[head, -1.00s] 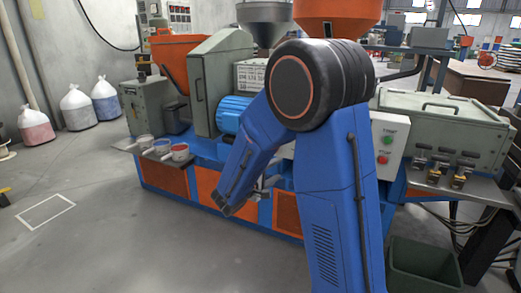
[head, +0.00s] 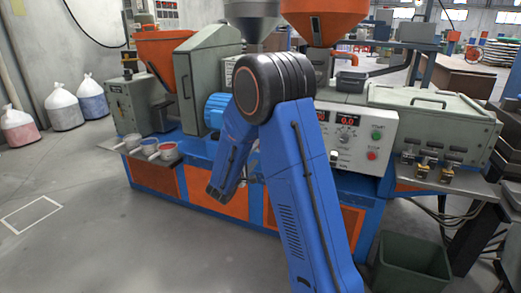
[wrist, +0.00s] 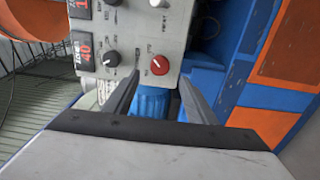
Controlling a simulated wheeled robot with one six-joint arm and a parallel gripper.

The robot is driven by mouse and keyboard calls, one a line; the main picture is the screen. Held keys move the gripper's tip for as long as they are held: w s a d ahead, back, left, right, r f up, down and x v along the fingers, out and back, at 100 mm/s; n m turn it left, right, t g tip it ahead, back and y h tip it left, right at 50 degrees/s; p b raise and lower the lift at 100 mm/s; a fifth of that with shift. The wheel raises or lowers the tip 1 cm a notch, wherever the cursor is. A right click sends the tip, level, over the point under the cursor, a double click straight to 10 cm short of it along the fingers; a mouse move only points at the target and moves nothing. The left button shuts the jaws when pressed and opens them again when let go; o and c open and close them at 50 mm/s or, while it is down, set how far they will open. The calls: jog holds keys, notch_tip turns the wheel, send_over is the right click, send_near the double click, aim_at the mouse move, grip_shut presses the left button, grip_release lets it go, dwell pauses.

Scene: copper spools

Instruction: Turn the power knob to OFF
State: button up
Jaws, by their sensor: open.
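The control panel (head: 373,145) is on the front of the blue and orange machine, to the right of my arm in the head view. In the wrist view the panel (wrist: 133,25) carries a red knob (wrist: 160,65) with a light pointer mark and a black knob (wrist: 111,58) left of it. The lettering is too small to tell which is labelled power. My gripper (wrist: 159,88) is open and empty, with its fingertips on either side below the red knob and apart from it.
Red-digit displays (wrist: 83,42) are beside the knobs. A dark green bin (head: 412,265) stands on the floor at right. Cups (head: 150,147) sit on a left ledge. The front floor is clear.

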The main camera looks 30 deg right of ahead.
jog(key=x, duration=0.8)
jog(key=shift+w+d, duration=0.1)
jog(key=shift+d, duration=0.05)
jog(key=c, duration=1)
